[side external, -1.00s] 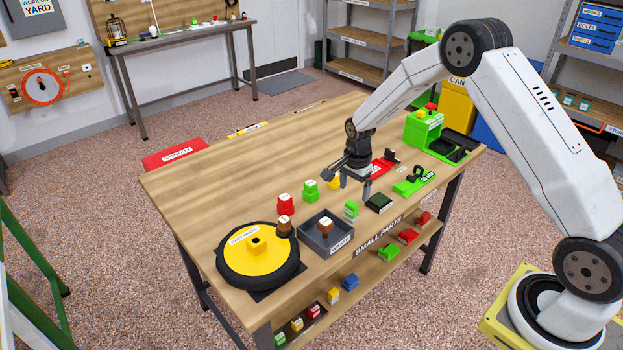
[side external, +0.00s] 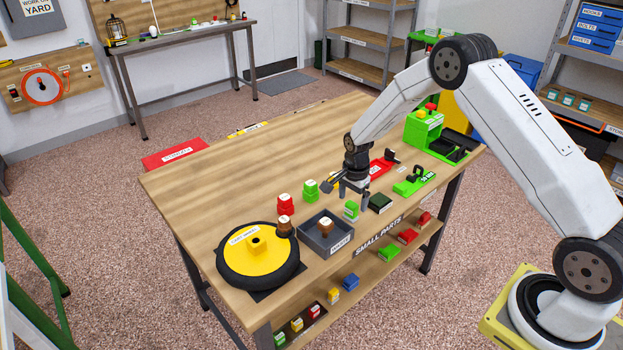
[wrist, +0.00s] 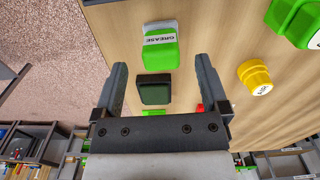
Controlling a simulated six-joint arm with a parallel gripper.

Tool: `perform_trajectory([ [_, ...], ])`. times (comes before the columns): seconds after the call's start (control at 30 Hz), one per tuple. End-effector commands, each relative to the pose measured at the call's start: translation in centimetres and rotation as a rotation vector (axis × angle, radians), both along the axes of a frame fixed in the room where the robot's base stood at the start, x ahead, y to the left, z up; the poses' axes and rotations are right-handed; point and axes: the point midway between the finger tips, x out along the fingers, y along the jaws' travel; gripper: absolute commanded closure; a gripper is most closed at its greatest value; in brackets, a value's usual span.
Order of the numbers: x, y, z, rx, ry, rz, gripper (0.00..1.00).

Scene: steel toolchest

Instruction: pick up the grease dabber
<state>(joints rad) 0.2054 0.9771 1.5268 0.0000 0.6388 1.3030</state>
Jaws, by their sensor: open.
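The grease dabber (side external: 351,211) is a small green piece with a white label, standing near the front edge of the wooden workbench. In the wrist view the grease dabber (wrist: 160,50) lies ahead, roughly centred between the fingers, and its label reads GREASE. My gripper (side external: 354,196) is open and empty, just behind and above it in the side view. In the wrist view my gripper (wrist: 161,66) has its fingers spread wide on both sides, not touching the dabber.
A dark green block (side external: 380,203) stands right of the dabber; it also shows in the wrist view (wrist: 155,90). A grey tray (side external: 325,236) is to the left. A yellow piece (wrist: 255,77) and a green piece (wrist: 293,20) stand nearby.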

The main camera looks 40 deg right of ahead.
Motion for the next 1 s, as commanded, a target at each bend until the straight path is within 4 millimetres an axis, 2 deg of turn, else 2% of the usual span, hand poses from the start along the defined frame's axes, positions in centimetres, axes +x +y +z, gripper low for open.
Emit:
perform_trajectory([
  [0.2, 0.1, 0.1, -2.5, 0.000, 0.001, 0.000, 0.06],
  [0.4, 0.1, 0.1, -3.9, -0.002, -0.002, -0.001, 0.06],
  [0.97, 0.1, 0.1, -4.1, -0.002, -0.003, -0.001, 0.06],
  [1.0, 0.1, 0.1, -4.1, -0.002, -0.003, -0.001, 0.15],
])
